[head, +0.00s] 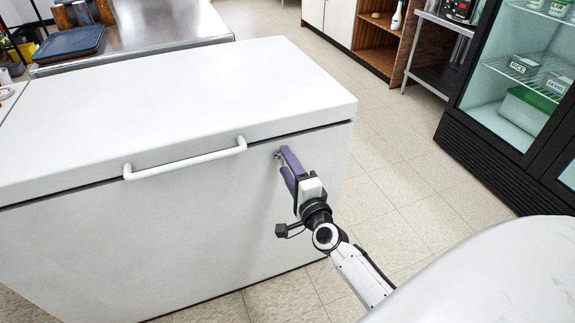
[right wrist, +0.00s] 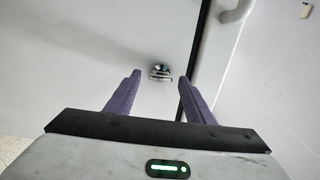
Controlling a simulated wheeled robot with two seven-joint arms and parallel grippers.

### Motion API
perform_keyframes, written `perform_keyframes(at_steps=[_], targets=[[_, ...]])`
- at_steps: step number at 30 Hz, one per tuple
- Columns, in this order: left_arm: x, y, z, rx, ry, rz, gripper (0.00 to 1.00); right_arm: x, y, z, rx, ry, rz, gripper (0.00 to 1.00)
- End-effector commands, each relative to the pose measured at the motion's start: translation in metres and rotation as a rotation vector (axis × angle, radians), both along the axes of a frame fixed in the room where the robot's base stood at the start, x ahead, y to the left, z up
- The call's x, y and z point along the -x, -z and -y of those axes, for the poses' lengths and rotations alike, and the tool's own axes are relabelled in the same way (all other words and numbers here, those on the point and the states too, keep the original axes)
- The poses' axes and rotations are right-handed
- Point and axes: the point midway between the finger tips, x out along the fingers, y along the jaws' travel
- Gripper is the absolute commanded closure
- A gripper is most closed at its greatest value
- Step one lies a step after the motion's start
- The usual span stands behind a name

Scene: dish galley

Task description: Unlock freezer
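The white chest freezer (head: 100,250) stands in front of me with its lid (head: 190,90) closed. A white bar handle (head: 185,158) crosses the lid's front edge. A small shiny metal lock (right wrist: 160,72) is on the freezer's front face, right of the handle in the head view, where my fingers partly hide it. My right gripper (head: 285,162) points at the front face near its right end. In the right wrist view its purple fingers (right wrist: 161,76) are apart, with the lock showing in the gap between their tips. I cannot tell whether they touch it. My left gripper is not in view.
A steel counter (head: 170,25) with a blue tray (head: 70,42) stands behind the freezer. A black-framed glass-door fridge (head: 490,150) with tubs and boxes is at the right. The tiled floor (head: 400,170) between freezer and fridge is clear.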

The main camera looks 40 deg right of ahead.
Motion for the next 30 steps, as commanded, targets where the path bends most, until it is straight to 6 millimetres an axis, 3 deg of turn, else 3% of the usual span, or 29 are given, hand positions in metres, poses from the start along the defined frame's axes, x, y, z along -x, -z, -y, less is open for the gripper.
perform_keyframes(at_steps=[8,21,30], targets=[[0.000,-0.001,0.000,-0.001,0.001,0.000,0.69,0.004,0.000,-0.001,0.002,0.000,0.000,0.52],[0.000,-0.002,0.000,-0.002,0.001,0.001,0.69,0.080,0.001,-0.019,0.001,-0.001,-0.003,0.52],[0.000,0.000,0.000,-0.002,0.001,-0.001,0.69,0.100,0.000,-0.024,0.000,0.000,0.000,0.52]])
